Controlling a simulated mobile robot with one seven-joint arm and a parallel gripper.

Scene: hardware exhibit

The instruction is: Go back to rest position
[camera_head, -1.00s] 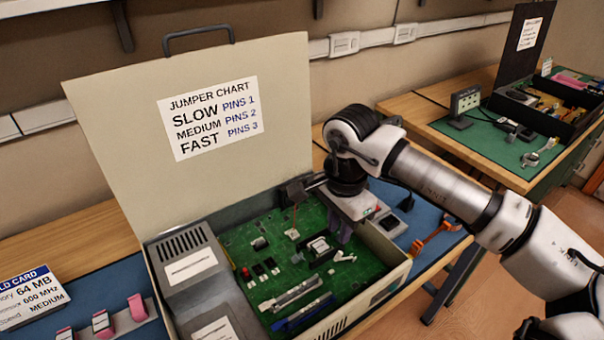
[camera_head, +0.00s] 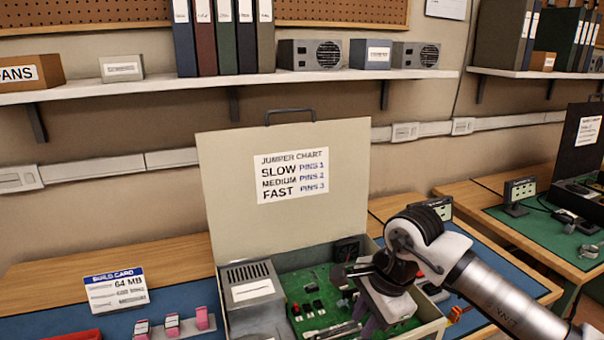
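My gripper (camera_head: 366,326) hangs at the end of my white and silver arm, over the right part of an open computer case (camera_head: 437,329). Its dark purple fingers point down at the bottom of the picture. Their tips are partly hidden, and I cannot tell whether they are open or shut or hold anything. The case's green circuit board (camera_head: 291,278) shows to the left of my gripper. The raised lid (camera_head: 232,209) carries a jumper chart (camera_head: 292,175) that reads slow pins 1, medium pins 2, fast pins 3.
A build card (camera_head: 116,291) and a strip with several pink pieces (camera_head: 172,325) stand on the blue mat left of the case. A shelf (camera_head: 215,86) with binders and boxes runs above. Another bench (camera_head: 530,225) with a small display (camera_head: 519,192) is at the right.

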